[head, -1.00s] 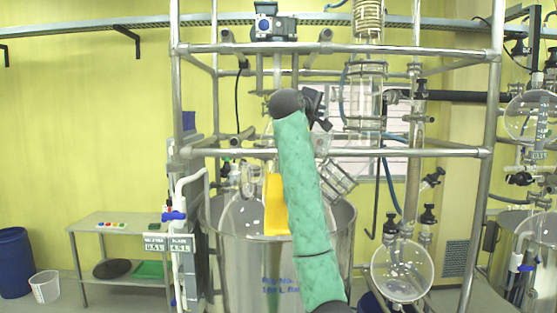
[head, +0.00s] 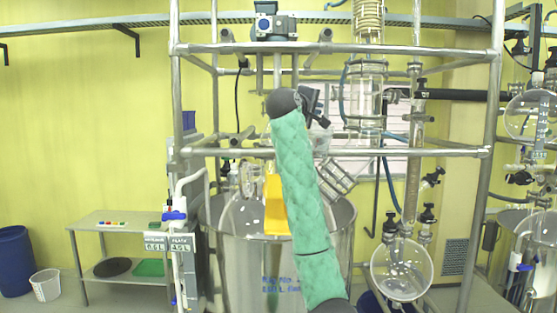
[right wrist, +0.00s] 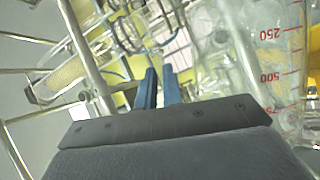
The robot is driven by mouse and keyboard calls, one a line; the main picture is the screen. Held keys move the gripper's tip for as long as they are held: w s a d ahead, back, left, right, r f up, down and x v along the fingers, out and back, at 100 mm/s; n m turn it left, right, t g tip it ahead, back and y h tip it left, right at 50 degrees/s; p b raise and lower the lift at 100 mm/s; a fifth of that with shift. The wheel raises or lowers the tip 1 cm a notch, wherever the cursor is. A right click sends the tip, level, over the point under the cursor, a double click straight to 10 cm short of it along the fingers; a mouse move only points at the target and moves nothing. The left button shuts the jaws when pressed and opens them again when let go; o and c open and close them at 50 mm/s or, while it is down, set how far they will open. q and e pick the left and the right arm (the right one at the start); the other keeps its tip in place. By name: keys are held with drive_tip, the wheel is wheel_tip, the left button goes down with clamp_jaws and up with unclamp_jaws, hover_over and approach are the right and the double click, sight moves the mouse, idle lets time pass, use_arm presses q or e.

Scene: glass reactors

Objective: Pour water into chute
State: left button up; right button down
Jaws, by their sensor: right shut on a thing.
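My right gripper (head: 312,103) is raised in front of the steel frame, at the end of the green-sleeved arm; its fingers are mostly hidden in the head view. In the right wrist view its blue fingers (right wrist: 158,88) are close together. A clear jug with red marks at 250 and 500 (right wrist: 285,75) is close beside them at the right, and the gripper is shut on it; the grip point is not clear. A tilted clear glass port (head: 337,178), perhaps the chute, shows right of the arm above the steel-walled vessel (head: 343,215). The water is not clearly visible. My left gripper is out of view.
A yellow piece (head: 276,205) stands at the vessel, partly behind my arm. Frame bars (head: 420,152) cross near the gripper. A round glass flask (head: 402,270) hangs at the right. A side table (head: 115,222), blue barrel (head: 14,262) and white bucket (head: 45,284) stand left.

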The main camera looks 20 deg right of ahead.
drive_tip(key=shift+w+a+r, duration=0.2)
drive_tip(key=shift+a+r, duration=0.05)
idle(0.3)
drive_tip(key=shift+w+a+r+n, duration=0.25)
drive_tip(key=shift+a+r+n, duration=0.15)
drive_tip(key=shift+a+n, duration=0.1)
drive_tip(key=shift+w+a+r+n, duration=0.25)
drive_tip(key=shift+a+r+n, duration=0.15)
drive_tip(key=shift+n, duration=0.1)
idle(0.7)
drive_tip(key=shift+w+a+r+n+h, duration=0.2)
drive_tip(key=shift+w+a+n+h, duration=0.15)
drive_tip(key=shift+a+n, duration=0.2)
